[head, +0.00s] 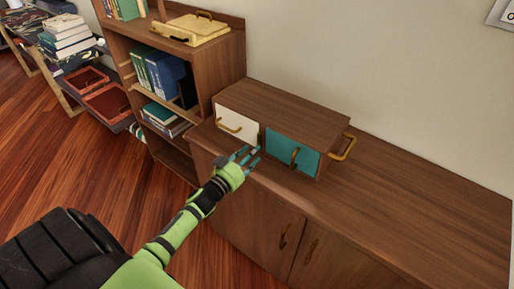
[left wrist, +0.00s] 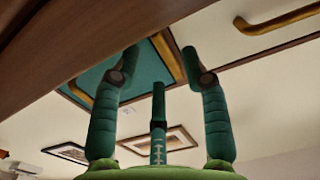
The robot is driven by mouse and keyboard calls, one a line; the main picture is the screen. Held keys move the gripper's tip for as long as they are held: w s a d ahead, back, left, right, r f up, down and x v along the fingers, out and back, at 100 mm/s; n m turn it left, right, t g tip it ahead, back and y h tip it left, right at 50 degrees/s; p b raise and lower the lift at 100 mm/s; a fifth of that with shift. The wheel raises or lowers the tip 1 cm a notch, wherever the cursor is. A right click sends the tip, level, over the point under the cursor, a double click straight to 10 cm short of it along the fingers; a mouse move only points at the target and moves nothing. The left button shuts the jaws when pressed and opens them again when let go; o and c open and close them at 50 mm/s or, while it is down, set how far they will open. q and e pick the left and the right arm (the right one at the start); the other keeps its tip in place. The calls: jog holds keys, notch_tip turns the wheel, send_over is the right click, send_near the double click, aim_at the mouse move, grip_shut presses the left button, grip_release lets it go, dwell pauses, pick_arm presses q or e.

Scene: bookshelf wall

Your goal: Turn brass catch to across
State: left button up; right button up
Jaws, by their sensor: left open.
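A small brown cabinet (head: 285,105) stands on the sideboard, with a white front (head: 238,115) and a teal front (head: 284,148). An upright brass piece (head: 295,156) is on the teal front. In the left wrist view a slanting brass bar (left wrist: 168,58) shows at the teal panel's edge, behind my fingers; I cannot tell whether it is the catch. My left gripper (head: 247,156) is open and empty in front of the cabinet, near the border of the two fronts. It also shows in the left wrist view (left wrist: 165,65), with fingers spread. My right gripper is out of view.
A brass pull (head: 229,126) is on the white front and a brass handle (head: 344,148) sticks out at the cabinet's right side. A bookshelf (head: 180,70) stands to the left. The sideboard top (head: 410,200) is clear to the right.

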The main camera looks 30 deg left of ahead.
aim_at(260, 141)
pick_arm(q)
jog(key=shift+w+d, duration=0.1)
jog(key=shift+w, duration=1.15)
jog(key=shift+w+f, duration=0.15)
jog(key=shift+w, duration=0.3)
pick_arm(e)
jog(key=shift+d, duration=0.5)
pick_arm(q)
grip_shut()
